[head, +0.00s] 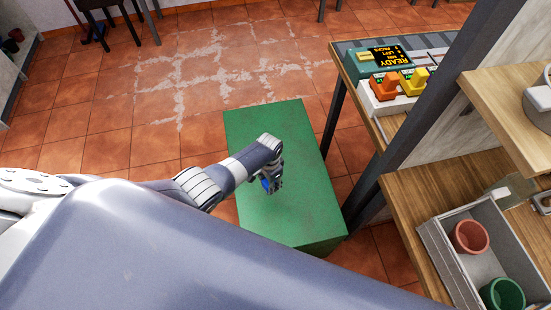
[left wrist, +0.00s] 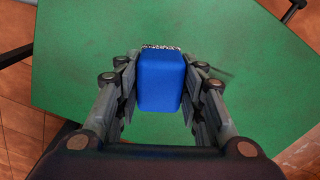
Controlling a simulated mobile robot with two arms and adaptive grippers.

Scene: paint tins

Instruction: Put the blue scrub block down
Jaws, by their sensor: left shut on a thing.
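The blue scrub block (left wrist: 161,82) is between the two fingers of my left gripper (left wrist: 161,95) in the left wrist view. A speckled grey strip shows along its far edge. The gripper is shut on it. In the head view my left gripper (head: 272,184) is over the green box-shaped stand (head: 255,125), and only a small blue part of the block (head: 266,184) shows beside the fingers. The green top fills most of the left wrist view below the block. I cannot tell whether the block touches it. My right gripper is not in view.
A wooden shelf (head: 400,205) at the right carries a grey tray (head: 448,250) with a red pot (head: 470,236) and a green pot (head: 502,294). A counter behind holds a display unit (head: 385,55) and orange and yellow items. The green top is otherwise clear.

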